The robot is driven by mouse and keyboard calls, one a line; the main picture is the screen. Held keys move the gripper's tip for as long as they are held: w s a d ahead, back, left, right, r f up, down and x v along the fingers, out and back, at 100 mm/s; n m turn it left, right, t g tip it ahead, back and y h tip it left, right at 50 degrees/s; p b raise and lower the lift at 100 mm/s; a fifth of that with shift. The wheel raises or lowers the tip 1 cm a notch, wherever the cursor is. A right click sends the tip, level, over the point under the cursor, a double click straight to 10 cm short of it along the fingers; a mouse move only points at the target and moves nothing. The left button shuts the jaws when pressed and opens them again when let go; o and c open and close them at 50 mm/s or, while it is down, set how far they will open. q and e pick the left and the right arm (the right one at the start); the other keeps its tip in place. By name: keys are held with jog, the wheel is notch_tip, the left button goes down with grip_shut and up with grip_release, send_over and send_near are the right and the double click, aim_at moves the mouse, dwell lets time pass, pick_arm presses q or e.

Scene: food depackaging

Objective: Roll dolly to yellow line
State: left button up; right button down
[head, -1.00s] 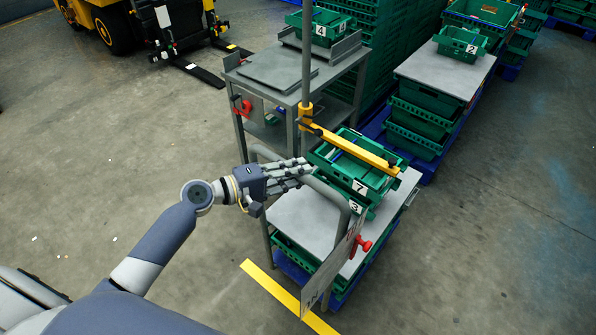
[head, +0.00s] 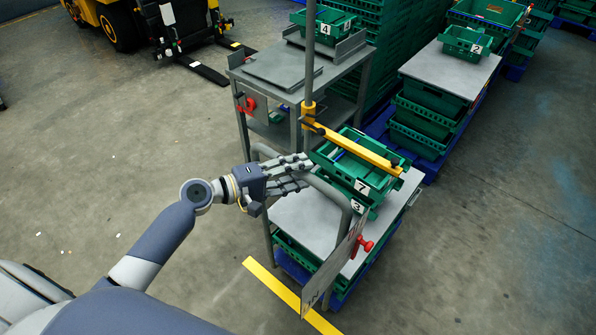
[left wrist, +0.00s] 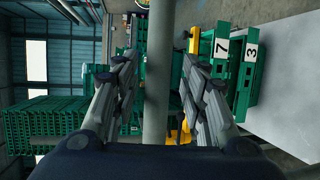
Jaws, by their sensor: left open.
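The dolly has a grey top (head: 300,222), green crates beneath it and a blue base. Its grey tubular handle (head: 333,194) stands at the near end. The yellow line (head: 272,283) lies on the floor just in front of the dolly's near end, partly hidden by a hanging sign plate. My left gripper (head: 303,174) is at the handle, open. In the left wrist view, a grey bar (left wrist: 158,90) runs between the spread fingers of my left gripper (left wrist: 160,62); contact cannot be told. My right gripper is out of view.
Green crates marked 7 (head: 362,186) and 3 (head: 358,207) sit on the dolly. A grey shelf table (head: 280,68) stands behind it. Another loaded dolly (head: 450,72) is at the back right. A yellow forklift (head: 110,22) stands at back left. Floor at left is clear.

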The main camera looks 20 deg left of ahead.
pick_arm(q)
jog(key=v, duration=1.1)
jog(key=shift+s+a+r, duration=0.15)
jog(key=shift+s+a, duration=0.05)
jog(key=shift+s, duration=0.1)
jog(key=s+a+f+g+y, duration=0.2)
jog(key=s+f+y, duration=0.1)
jog(key=f, duration=0.9)
jog(key=s+a+f+g+y, duration=0.1)
jog(key=s+a+f+y, duration=0.1)
jog(key=f, duration=0.9)
jog(key=s+a+f+g+y, duration=0.2)
jog(key=s+a+f+y, duration=0.1)
jog(key=f, duration=0.9)
jog(key=s+d+f+m+g+y, duration=0.1)
jog(key=s+d+f+m+g, duration=0.1)
jog(key=s+f, duration=0.5)
jog(key=s+d+f+m+g+y, duration=0.1)
jog(key=s+d+f+m, duration=0.3)
jog(key=s, duration=0.8)
jog(key=s+d+f+m+g+y, duration=0.1)
jog(key=s+d+f+m+g, duration=0.1)
jog(key=s+d+f+m, duration=0.2)
jog(key=s+f+m, duration=0.3)
jog(key=s+f, duration=0.2)
jog(key=s, duration=0.1)
jog(key=shift+f+g, duration=0.35)
jog(key=shift+g, duration=0.05)
jog(key=shift+s+a, duration=0.1)
jog(key=shift+s, duration=0.1)
